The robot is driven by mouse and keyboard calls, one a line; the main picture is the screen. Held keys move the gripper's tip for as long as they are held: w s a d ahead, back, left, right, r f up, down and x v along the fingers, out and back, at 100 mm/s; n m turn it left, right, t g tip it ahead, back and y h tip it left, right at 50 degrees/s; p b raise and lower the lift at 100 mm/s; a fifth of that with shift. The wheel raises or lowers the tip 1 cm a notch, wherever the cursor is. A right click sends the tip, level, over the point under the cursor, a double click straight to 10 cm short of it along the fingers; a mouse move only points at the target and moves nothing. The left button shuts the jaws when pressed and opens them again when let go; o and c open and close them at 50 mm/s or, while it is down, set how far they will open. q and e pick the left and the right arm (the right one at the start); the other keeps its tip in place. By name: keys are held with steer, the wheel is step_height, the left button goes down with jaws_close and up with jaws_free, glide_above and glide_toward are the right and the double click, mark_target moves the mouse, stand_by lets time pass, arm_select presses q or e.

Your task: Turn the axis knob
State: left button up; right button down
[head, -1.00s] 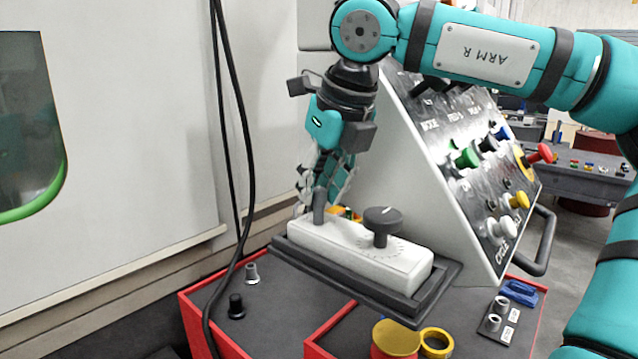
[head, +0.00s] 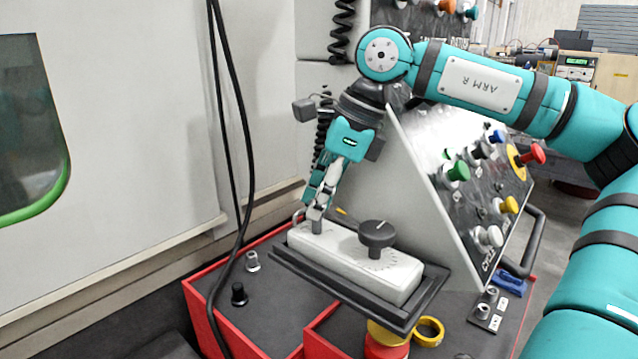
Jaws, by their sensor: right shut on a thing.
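A white handwheel box (head: 350,268) lies in a dark tray (head: 398,316) on the red cart. The axis knob (head: 317,227), a slim dark grey post, stands at its far left end. A larger round black knob (head: 377,236) with a ring of marks stands near its right part. My right gripper (head: 317,211) comes down from above at a tilt, its fingers closed on the slim knob's top. The fingers partly hide this knob, so its pointing direction cannot be told. My left gripper is not in view.
A sloped control panel (head: 470,180) with coloured buttons rises just right of my gripper. Black cables (head: 240,120) hang at the left before the grey machine wall. Yellow rings (head: 428,331) and small knobs (head: 239,294) are on the red cart (head: 200,310).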

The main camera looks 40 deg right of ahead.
steer(key=shift+r+n+y+p, duration=0.1)
steer(key=shift+n+y+p, duration=0.2)
steer(key=shift+n+p, duration=0.35)
steer(key=shift+n, duration=0.25)
steer(key=shift+g, duration=0.3)
steer(key=c, duration=1.1)
jaws_free()
steer(key=v, duration=1.2)
